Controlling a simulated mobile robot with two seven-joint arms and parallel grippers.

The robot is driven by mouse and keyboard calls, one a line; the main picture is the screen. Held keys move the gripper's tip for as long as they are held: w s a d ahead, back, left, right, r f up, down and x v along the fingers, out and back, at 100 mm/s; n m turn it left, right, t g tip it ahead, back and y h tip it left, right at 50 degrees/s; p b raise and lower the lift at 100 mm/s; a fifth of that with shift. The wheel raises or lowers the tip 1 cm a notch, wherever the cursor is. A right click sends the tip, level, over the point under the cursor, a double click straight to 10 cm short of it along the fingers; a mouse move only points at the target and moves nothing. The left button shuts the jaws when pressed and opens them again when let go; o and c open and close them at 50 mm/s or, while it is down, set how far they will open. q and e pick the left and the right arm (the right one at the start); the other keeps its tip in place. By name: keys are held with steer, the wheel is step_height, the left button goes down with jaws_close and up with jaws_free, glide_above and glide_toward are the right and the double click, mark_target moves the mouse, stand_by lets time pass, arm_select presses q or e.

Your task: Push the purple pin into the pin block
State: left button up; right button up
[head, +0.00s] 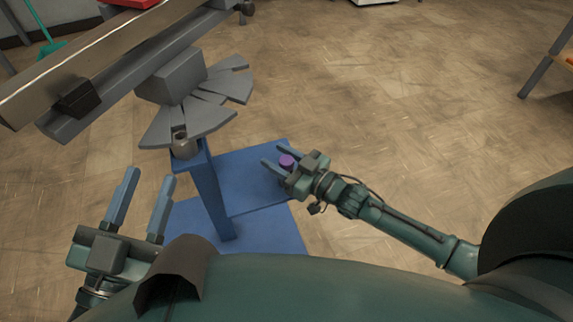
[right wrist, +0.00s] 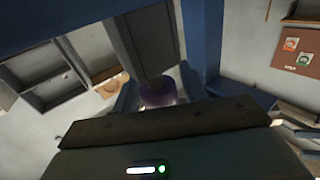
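The purple pin (head: 287,161) sits between the fingers of my right gripper (head: 271,153), close to the palm, with no other support visible. In the right wrist view the purple pin (right wrist: 159,93) fills the gap between the two blue fingers, its lower part hidden by my gripper body. A small grey block with a round hole (head: 182,142), which looks like the pin block, tops the blue post. My right gripper is to the right of this block, apart from it. My left gripper (head: 150,175) is open and empty, below and left of the block.
The blue stand (head: 262,178) has a broad base on the floor under my right gripper. Grey fan-shaped plates (head: 205,112) and a long metal beam (head: 95,62) extend above the block at the upper left.

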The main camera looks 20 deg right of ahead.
steer(key=c, duration=0.8)
steer(key=shift+r+p, duration=0.85)
steer(key=shift+r, duration=0.55)
steer(key=shift+c, duration=0.2)
arm_select(q)
steer(key=a+f+g+y+p, duration=0.1)
steer(key=p, duration=0.2)
steer(key=shift+s+f+y, duration=0.1)
steer(key=shift+f+y, duration=0.1)
steer(key=shift+y, duration=0.2)
arm_select(e)
step_height(320, 180, up, 7)
steer(key=shift+r, duration=0.1)
